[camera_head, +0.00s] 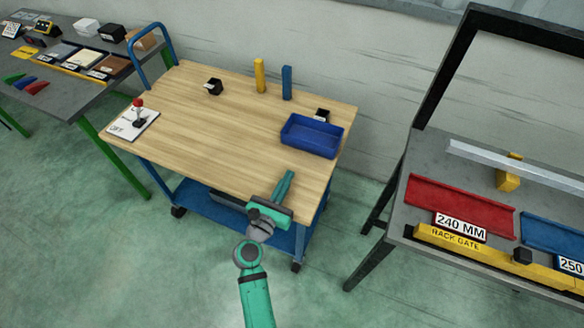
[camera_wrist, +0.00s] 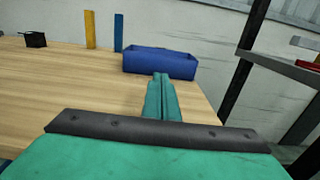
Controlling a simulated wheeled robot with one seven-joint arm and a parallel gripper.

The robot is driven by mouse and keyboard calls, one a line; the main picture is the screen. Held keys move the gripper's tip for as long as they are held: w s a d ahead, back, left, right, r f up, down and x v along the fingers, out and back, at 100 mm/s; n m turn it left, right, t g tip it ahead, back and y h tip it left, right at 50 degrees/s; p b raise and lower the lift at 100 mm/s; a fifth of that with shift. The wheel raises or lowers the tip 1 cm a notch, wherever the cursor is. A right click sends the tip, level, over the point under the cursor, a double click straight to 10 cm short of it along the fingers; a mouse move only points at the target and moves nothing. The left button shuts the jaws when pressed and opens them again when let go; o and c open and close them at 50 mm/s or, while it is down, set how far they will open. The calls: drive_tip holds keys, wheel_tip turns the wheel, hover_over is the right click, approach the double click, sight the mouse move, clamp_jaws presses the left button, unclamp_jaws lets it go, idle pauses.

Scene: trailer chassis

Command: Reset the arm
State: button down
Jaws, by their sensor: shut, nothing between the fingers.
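My gripper (camera_head: 287,178) is green and sits at the front right part of the wooden-topped cart (camera_head: 215,125). Its fingers are together with nothing between them. In the wrist view the closed fingers (camera_wrist: 162,86) point toward the blue tray (camera_wrist: 160,62). The head view shows the same blue tray (camera_head: 311,136) beyond the fingertips, apart from them. My arm reaches up from the bottom of the head view to the cart's front edge.
A yellow block (camera_head: 260,76) and a blue block (camera_head: 287,83) stand upright at the cart's back. A small black box (camera_head: 213,87) and a red-knobbed joystick (camera_head: 139,112) are at left. A bench with a red tray (camera_head: 460,206) stands right. The cart's middle is clear.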

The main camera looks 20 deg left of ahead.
drive_tip(key=shift+s, duration=0.4)
drive_tip(key=shift+s+d, duration=0.15)
drive_tip(key=shift+s, duration=0.1)
drive_tip(key=shift+s+d, duration=0.2)
drive_tip(key=shift+s, duration=0.15)
drive_tip(key=s+d+r+n+t+h, duration=0.1)
drive_tip(key=s+d+r+n+t, duration=0.1)
drive_tip(key=s+d+n, duration=1.25)
drive_tip(key=s+d+n+g, duration=0.2)
drive_tip(key=s+n, duration=0.7)
drive_tip(key=n, duration=0.2)
drive_tip(key=s+d+n+g+y, duration=0.1)
drive_tip(key=s+d+n+g, duration=0.1)
drive_tip(key=s+n, duration=0.7)
drive_tip(key=shift+d+n+g+y, duration=0.3)
drive_tip(key=shift+d+n+g, duration=0.1)
drive_tip(key=shift+n, duration=0.55)
